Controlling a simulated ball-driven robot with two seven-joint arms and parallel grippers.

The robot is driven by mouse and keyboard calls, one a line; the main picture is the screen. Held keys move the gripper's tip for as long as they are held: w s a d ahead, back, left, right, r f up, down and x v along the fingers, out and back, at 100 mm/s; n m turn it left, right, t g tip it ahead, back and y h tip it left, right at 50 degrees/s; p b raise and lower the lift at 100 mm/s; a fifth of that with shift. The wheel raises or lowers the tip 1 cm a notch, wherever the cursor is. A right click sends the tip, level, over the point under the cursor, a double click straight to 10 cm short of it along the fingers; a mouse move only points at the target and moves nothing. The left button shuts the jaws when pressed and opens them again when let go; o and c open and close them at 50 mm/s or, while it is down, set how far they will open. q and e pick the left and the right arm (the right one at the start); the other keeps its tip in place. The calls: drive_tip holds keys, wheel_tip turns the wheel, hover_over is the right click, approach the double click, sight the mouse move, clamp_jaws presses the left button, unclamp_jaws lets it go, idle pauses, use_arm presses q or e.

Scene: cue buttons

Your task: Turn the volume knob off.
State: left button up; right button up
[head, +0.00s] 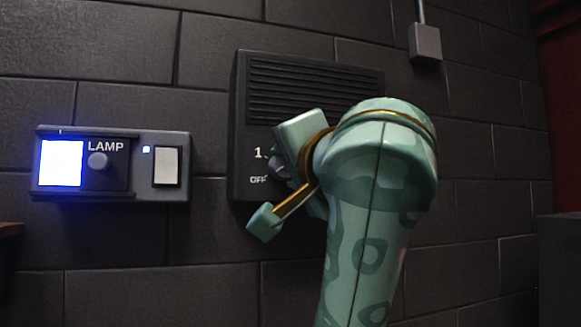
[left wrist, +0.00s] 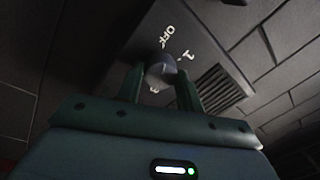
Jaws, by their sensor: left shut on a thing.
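The volume knob (left wrist: 160,72) is a small grey knob on the dark speaker box (head: 244,110), with the labels "OFF" and "1" beside it. In the head view the knob (head: 279,166) is mostly hidden behind my left gripper (head: 275,180). In the left wrist view my left gripper (left wrist: 160,85) has its two green fingers on either side of the knob, shut on it. The exact pointer direction of the knob is too dark to tell. My right gripper is not in view.
A lamp panel (head: 120,192) with a lit blue-white square, a round knob and a white switch (head: 166,167) is on the wall left of the speaker box. A small grey box (head: 425,42) with a conduit is at upper right. A dark cabinet (head: 560,262) stands at far right.

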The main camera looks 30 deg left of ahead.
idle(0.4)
use_arm(q)
drive_tip(key=o, duration=0.8)
drive_tip(key=shift+o, duration=0.9)
drive_tip(key=shift+w, duration=0.1)
drive_tip(key=p+v, duration=1)
drive_tip(key=v, duration=0.6)
drive_tip(key=shift+p, duration=0.35)
drive_tip(key=shift+d, duration=0.1)
